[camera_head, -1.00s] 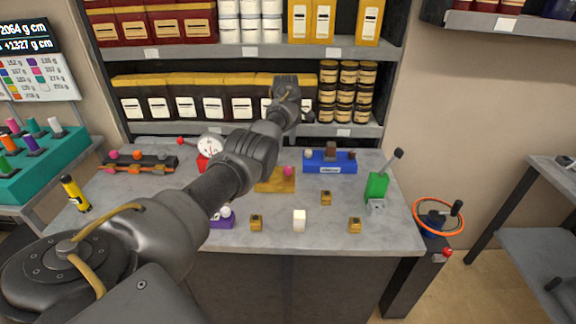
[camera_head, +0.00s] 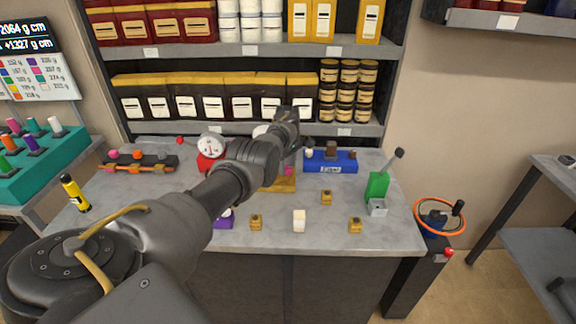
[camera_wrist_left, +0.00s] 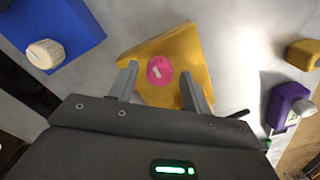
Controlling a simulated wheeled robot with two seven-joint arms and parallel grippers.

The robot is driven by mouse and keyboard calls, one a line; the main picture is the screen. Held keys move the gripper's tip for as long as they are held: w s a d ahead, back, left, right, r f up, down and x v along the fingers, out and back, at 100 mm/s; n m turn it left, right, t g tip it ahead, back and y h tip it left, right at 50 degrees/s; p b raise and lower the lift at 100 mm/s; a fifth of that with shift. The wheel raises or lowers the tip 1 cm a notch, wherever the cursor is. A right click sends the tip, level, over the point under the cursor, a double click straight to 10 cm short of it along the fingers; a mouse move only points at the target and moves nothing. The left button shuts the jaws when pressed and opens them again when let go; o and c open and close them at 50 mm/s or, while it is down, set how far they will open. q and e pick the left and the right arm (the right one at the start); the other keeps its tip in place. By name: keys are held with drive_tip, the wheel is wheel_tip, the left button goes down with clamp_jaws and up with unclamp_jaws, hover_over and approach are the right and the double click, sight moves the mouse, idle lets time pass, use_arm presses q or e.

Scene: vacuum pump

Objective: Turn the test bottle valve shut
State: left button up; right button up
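A pink round knob (camera_wrist_left: 160,70) with a white mark sits on a yellow block (camera_wrist_left: 182,48). In the head view the knob (camera_head: 289,171) and the block (camera_head: 283,186) show partly behind my left arm. No label here tells me whether this is the test bottle valve. My left gripper (camera_wrist_left: 160,88) is open over the block, one finger on each side of the knob, with gaps between. I cannot tell the fingers' height above the block. My right gripper is not in view.
A blue box (camera_head: 331,162) with knobs stands right of the block, and a purple box (camera_wrist_left: 288,105) with a pale knob stands nearby. A gauge (camera_head: 210,147), a green lever unit (camera_head: 377,185) and small yellow blocks (camera_head: 355,225) share the bench. Shelves stand behind.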

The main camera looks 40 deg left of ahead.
use_arm(q)
drive_tip(key=c, duration=0.9)
drive_tip(key=shift+m, duration=0.4)
drive_tip(key=m+p, duration=0.1)
drive_tip(key=m, duration=0.1)
drive_tip(key=shift+m, duration=0.4)
drive_tip(key=m, duration=0.3)
drive_tip(key=shift+m, duration=0.3)
drive_tip(key=m, duration=0.5)
drive_tip(key=shift+m, duration=0.3)
drive_tip(key=m, duration=0.5)
drive_tip(key=shift+w, duration=0.1)
